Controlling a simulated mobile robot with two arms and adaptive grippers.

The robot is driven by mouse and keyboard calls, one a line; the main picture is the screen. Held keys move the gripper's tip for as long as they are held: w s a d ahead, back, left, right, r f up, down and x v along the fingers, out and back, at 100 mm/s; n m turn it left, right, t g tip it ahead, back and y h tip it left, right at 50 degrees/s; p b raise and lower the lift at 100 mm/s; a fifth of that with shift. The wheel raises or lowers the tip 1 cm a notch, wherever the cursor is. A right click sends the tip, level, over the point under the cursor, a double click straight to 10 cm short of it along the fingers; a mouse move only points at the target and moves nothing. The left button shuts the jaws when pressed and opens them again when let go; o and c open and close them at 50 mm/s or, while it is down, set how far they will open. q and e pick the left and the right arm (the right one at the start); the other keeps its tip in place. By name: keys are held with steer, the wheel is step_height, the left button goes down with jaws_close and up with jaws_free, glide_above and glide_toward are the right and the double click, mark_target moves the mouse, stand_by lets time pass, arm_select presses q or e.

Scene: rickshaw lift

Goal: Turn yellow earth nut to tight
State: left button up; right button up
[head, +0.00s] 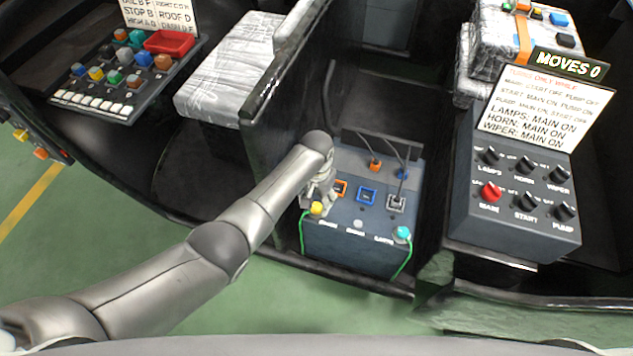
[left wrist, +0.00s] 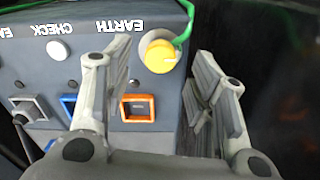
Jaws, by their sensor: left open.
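The yellow earth nut (head: 317,208) is on the left front corner of the grey box (head: 340,240), with a green wire at it. In the left wrist view the yellow nut (left wrist: 160,57) sits beside the EARTH label, on a silvery seat. My left gripper (left wrist: 160,66) is open, with one finger on each side of the nut in the picture; a gap shows on both sides. I cannot tell how far the fingertips reach down to it. In the head view my left gripper (head: 321,192) is just behind the nut, pointing down, partly hidden by its arm. My right gripper is not in view.
The box also has orange, blue (head: 366,195) and grey (head: 396,203) sockets, a white check button (head: 358,224) and a teal nut (head: 403,233). A switch panel (head: 510,200) stands to the right. A dark partition (head: 285,95) rises behind my left arm.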

mark_target(317, 207)
arm_select(q)
step_height(317, 207, up, 9)
stand_by(0.4)
stand_by(0.4)
